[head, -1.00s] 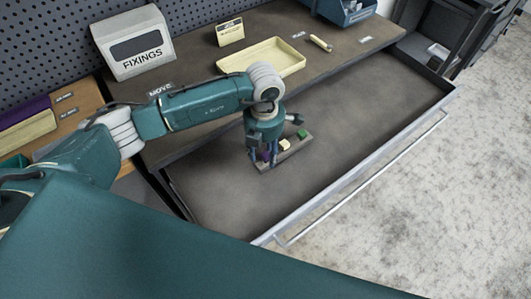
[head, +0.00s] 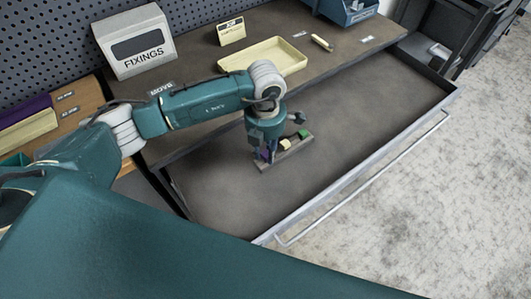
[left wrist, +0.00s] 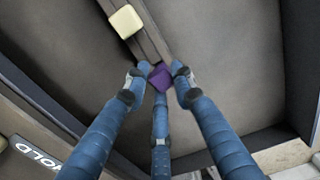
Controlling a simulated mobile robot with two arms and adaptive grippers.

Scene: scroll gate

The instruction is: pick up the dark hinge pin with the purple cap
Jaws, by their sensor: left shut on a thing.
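The hinge pin's purple cap (left wrist: 160,78) shows in the left wrist view between the fingers of my left gripper (left wrist: 160,88). The fingers are shut on it. In the head view the left gripper (head: 265,153) points down at the left end of a grey-brown rack (head: 292,156), and only a bit of purple shows there. The pin's dark shaft is hidden below the cap; I cannot tell whether it is seated in the rack. My right gripper is not in view.
A cream cap (head: 285,144) and a green cap (head: 303,133) stand along the same rack, right of the gripper. The rack lies in an open drawer (head: 365,130) that is otherwise bare. A cream tray (head: 290,62) and a FIXINGS box (head: 138,45) stand on the bench behind.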

